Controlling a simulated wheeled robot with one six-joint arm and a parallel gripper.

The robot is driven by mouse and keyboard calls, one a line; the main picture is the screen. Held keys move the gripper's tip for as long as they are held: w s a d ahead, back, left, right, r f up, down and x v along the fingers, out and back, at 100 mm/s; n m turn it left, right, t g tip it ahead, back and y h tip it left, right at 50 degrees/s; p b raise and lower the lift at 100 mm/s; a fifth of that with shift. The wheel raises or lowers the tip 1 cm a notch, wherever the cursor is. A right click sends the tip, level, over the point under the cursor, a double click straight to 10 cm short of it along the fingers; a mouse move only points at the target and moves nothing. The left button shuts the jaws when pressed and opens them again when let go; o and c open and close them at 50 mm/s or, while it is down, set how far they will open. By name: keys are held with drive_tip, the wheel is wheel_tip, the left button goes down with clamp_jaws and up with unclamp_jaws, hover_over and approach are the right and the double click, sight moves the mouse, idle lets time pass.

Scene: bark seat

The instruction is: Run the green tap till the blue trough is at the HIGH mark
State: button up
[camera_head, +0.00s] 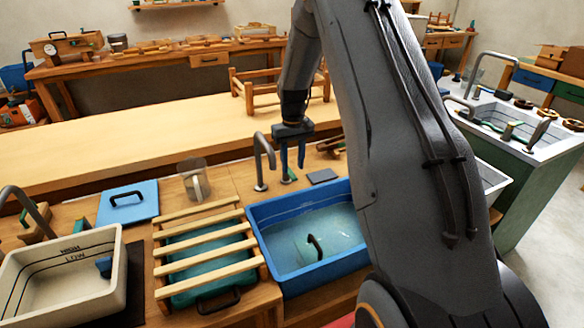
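The blue trough (256,240) stands on the bench, partly hidden on its right by my arm. Pale water (335,225) lies in it, below the trough's rim. Dark lines show on its inner back wall, but I cannot read any labels on them. A dark curved handle (315,243) shows in the water. A grey curved spout (262,160) rises behind the trough's left back corner. A small green tap handle (290,175) is to the right of the spout. My gripper (293,168) points down at the green handle with its fingers apart; I cannot tell whether they touch it.
A slatted wooden rack (205,245) over a green tray is left of the trough. A cream basin (60,275) marked HIGH and LOW stands at far left. A blue lidded board (128,203), a clear jug (194,180) and a dark slab (322,176) are nearby.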

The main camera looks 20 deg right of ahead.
sight(293, 175)
drive_tip(key=shift+f+p, duration=0.3)
drive_tip(key=shift+f, duration=1.2)
drive_tip(key=shift+c, duration=0.2)
clamp_jaws()
